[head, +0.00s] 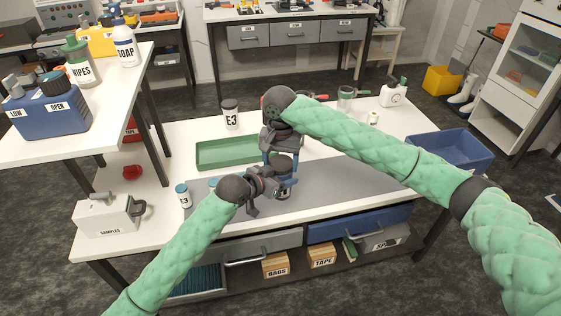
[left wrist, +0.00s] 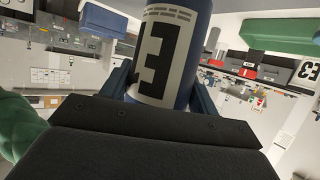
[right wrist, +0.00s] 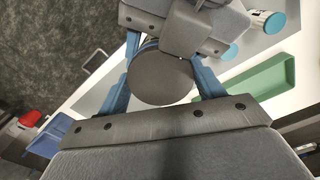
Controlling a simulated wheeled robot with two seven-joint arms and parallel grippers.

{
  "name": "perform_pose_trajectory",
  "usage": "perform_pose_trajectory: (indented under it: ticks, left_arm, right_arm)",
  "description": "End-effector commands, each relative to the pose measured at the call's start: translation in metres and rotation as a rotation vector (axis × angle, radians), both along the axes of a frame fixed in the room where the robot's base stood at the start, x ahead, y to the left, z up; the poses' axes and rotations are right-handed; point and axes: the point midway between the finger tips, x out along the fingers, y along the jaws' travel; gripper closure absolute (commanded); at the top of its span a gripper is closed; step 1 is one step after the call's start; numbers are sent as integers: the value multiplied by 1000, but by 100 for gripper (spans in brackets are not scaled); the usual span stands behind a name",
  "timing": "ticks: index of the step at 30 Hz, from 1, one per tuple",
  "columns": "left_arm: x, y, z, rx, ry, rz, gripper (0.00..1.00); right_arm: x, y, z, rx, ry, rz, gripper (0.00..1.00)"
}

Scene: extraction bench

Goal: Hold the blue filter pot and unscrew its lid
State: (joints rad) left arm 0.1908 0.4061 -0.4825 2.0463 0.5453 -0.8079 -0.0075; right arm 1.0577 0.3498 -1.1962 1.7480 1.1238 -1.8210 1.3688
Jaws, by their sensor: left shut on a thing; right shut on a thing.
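The blue filter pot (left wrist: 168,55) stands between the fingers of my left gripper (head: 268,185), which is shut on its body. Its white label shows a large black 3 in the left wrist view. The pot's dark round lid (right wrist: 162,77) lies between the blue fingers of my right gripper (right wrist: 162,85), which is shut on it from above. In the head view the right gripper (head: 282,160) is directly above the left one. The grippers hide most of the pot there, and I cannot tell how far the lid is turned.
A green tray (head: 228,153) and a dark-lidded E3 jar (head: 230,114) are behind the grippers. Blue-capped jars (head: 183,194) stand left of them, beside the SAMPLES box (head: 107,215). A blue bin (head: 450,149) is at the right. The grey mat (head: 345,180) is clear to the right.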

Motion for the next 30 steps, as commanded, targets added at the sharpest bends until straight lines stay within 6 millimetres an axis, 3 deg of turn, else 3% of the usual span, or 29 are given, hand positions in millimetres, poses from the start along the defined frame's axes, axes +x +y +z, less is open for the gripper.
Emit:
perform_pose_trajectory:
  ticks: [30]
  left_arm:
    - [0, 0, 0, 0, 0, 1, 100]
  right_arm:
    - [0, 0, 22, 0, 0, 0, 60]
